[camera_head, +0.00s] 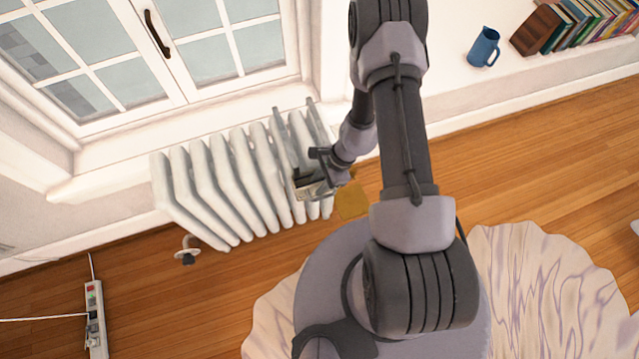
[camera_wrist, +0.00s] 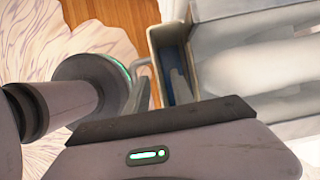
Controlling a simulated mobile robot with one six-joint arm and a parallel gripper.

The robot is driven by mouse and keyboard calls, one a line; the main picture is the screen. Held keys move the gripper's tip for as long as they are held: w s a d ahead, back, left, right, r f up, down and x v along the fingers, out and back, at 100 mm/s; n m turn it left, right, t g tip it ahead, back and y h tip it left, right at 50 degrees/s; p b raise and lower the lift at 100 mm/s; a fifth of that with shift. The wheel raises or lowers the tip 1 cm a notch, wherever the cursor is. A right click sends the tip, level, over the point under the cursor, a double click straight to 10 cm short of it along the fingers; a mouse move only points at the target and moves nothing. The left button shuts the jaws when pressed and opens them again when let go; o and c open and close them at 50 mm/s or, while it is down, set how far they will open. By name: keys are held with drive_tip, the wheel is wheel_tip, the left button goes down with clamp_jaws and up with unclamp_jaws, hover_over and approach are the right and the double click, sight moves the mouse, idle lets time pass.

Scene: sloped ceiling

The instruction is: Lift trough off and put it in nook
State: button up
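The trough (camera_wrist: 154,62) is a narrow box with a cream rim and a blue-grey inside, at the right end of the white radiator (camera_head: 226,180). In the head view it is a small pale shape (camera_head: 318,190), largely hidden by my gripper. My gripper (camera_head: 309,178) is at the trough. In the wrist view my gripper (camera_wrist: 162,90) has one finger inside the trough and the other outside its near wall. A gap shows between the inner finger and that wall, so the fingers look open. I cannot tell which place is the nook.
A window stands behind the radiator. A yellow-brown patch (camera_head: 351,201) lies by the radiator's right end. A power strip (camera_head: 95,318) lies at lower left.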

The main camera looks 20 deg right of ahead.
drive_tip(key=shift+c, duration=0.2)
clamp_jaws()
idle(1.2)
drive_tip(key=shift+r+p, duration=1.85)
drive_tip(key=shift+r, duration=0.95)
